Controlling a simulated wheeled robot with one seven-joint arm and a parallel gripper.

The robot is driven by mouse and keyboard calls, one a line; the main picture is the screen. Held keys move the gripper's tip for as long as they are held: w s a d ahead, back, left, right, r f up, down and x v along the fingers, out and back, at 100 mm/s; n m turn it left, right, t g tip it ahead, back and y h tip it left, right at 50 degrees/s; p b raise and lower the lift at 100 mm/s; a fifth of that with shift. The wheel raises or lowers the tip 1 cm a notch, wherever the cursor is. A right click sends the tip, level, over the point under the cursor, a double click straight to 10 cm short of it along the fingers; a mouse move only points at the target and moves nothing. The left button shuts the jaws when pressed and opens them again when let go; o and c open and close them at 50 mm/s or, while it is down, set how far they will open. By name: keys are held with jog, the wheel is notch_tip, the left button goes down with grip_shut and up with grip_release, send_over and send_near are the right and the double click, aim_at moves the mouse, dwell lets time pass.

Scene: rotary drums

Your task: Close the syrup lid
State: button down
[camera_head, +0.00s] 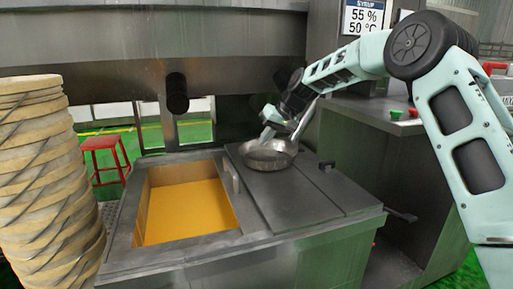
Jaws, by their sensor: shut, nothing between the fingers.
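The syrup tank (120,262) is a grey metal box in front of me, with an open rectangular hole on its left side showing flat orange-yellow syrup (185,212). The grey metal lid (300,205) lies to the right of the hole, over the right part of the tank. A small upright handle (231,177) stands at the lid's left edge beside the opening. My gripper (267,138) is shut and empty, above a round metal pan (268,155) on the back of the lid. The fingertips are small in view, and whether they touch the pan cannot be told.
A tall stack of round tan discs (45,185) stands at the left, close to the tank. A sign (364,17) reading syrup 55 %, 50 °C hangs at the top right. A red stool (105,158) stands on the green floor.

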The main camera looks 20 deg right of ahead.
jog(key=b+x, duration=0.2)
jog(key=x, duration=0.7)
jog(key=a, duration=0.3)
jog(key=shift+s+b, duration=0.1)
jog(key=shift+b, duration=0.3)
jog(key=shift+a, duration=0.25)
jog(key=shift+a, duration=0.1)
